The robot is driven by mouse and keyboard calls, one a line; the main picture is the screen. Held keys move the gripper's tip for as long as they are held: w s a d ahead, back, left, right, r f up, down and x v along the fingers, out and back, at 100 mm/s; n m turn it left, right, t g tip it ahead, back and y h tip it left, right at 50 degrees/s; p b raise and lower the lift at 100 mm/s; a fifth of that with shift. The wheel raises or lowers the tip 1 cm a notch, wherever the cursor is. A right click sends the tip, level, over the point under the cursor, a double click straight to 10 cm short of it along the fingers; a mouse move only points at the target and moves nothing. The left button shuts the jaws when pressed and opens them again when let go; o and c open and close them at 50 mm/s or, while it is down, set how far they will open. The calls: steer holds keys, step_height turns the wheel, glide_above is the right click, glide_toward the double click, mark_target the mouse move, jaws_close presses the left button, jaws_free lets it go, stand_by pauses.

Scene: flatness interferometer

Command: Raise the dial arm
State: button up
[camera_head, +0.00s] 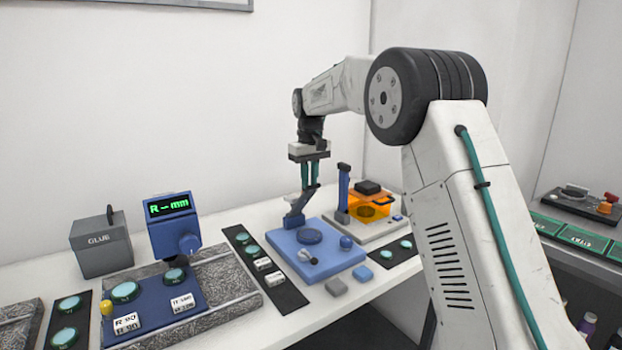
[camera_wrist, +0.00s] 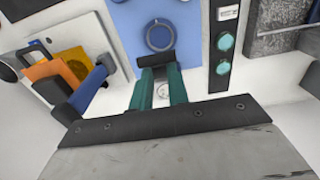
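A blue jointed arm (camera_head: 294,218), which I take for the dial arm, stands at the back-left of a blue base plate (camera_head: 335,265). The plate carries a round dark-blue disc (camera_head: 309,236), also in the wrist view (camera_wrist: 160,36). My gripper (camera_head: 309,184) points down at the arm's upper end, its two teal fingers a little apart. In the wrist view a dark bar (camera_wrist: 155,58) crosses the fingertips (camera_wrist: 158,68) and hides them. A small white dial face (camera_wrist: 162,90) shows between the fingers. I cannot tell whether the fingers grip the bar.
A white unit with an orange cover (camera_head: 375,208) and blue post (camera_head: 343,188) stands just right. A blue device with a green readout (camera_head: 169,208) and a grey GLUE box (camera_head: 100,245) stand left. Button strips (camera_head: 262,268) flank the plate.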

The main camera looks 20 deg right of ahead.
steer(key=o, duration=1)
steer(key=shift+w+f, duration=0.1)
steer(key=shift+f, duration=0.15)
steer(key=shift+o, duration=0.6)
steer(key=shift+w+a, duration=0.1)
steer(key=shift+a, duration=0.1)
steer(key=shift+d, duration=0.1)
steer(key=shift+r, duration=0.15)
steer(key=shift+r, duration=0.35)
step_height(320, 180, up, 7)
